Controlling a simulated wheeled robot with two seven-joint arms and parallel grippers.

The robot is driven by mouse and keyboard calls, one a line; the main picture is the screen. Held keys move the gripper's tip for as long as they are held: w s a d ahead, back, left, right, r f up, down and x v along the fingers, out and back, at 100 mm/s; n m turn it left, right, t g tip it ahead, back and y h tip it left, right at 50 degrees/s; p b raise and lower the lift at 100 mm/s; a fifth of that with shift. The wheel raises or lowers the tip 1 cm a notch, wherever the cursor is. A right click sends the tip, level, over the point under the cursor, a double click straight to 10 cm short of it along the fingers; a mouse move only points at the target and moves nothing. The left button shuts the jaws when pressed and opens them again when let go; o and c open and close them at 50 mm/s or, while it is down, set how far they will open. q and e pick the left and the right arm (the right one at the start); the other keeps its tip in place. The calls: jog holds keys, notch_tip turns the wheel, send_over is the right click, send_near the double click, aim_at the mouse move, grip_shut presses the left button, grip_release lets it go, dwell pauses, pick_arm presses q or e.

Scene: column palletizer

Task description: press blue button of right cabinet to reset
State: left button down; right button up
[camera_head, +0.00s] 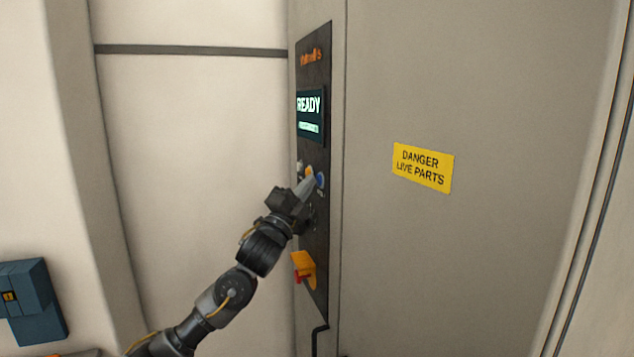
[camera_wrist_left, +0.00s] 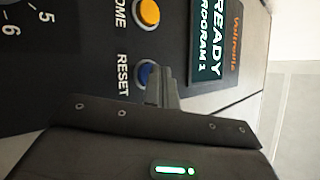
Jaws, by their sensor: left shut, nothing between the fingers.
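The cabinet's dark control panel (camera_head: 318,225) fills the narrow face left of the grey cabinet side in the head view. The blue button (camera_head: 320,180) sits on it below the screen. In the left wrist view the blue button (camera_wrist_left: 142,74) is beside the word RESET and partly hidden by my fingers. My left gripper (camera_head: 309,182) is shut and empty, its tips at or just in front of the blue button; I cannot tell whether they touch. The shut fingers also show in the left wrist view (camera_wrist_left: 162,72). My right gripper is not in view.
The screen (camera_head: 310,116) reads READY. A yellow button (camera_wrist_left: 147,12) is next to the blue one. An orange-yellow switch with red (camera_head: 304,266) sticks out lower on the panel. A yellow danger sign (camera_head: 423,167) is on the cabinet side. A blue-grey box (camera_head: 33,300) is at lower left.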

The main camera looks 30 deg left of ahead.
pick_arm(q)
jog(key=shift+s+a, duration=0.35)
jog(key=shift+s, duration=0.2)
jog(key=shift+s+a+b, duration=0.3)
jog(key=shift+s+a, duration=0.4)
jog(key=shift+s, duration=0.35)
jog(key=shift+s+a+b, duration=0.25)
jog(key=shift+s+a, duration=0.45)
jog(key=shift+s, duration=0.3)
